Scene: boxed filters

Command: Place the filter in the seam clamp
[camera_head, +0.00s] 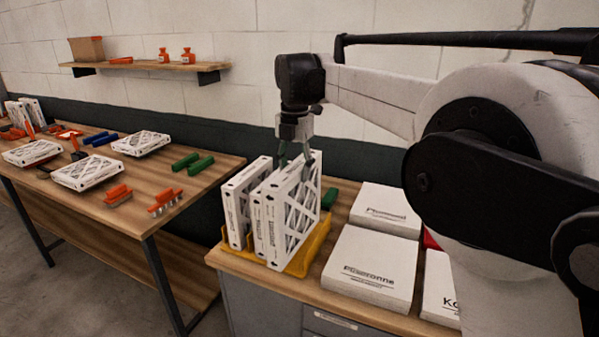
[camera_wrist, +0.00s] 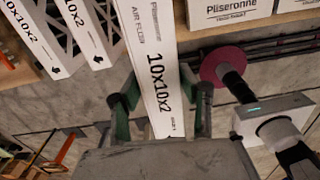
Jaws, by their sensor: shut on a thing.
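My gripper (camera_head: 295,162) is shut on the top edge of a white framed filter (camera_head: 298,215), the rightmost of several standing upright in a yellow rack (camera_head: 305,262). In the wrist view the held filter (camera_wrist: 155,65) shows its white side marked "10x10x2", between the green-grey fingers of my gripper (camera_wrist: 163,108). I cannot tell whether it is lifted off the rack floor. Orange clamp-like pieces (camera_head: 167,201) lie on the left table. I cannot tell which one is the seam clamp.
Other filters (camera_head: 238,205) stand close to the left of the held one. White boxes (camera_head: 370,265) lie to the right on the same bench. The left wooden table (camera_head: 150,215) holds flat filters (camera_head: 87,172), green bars (camera_head: 193,162) and blue bars. A gap separates the two tables.

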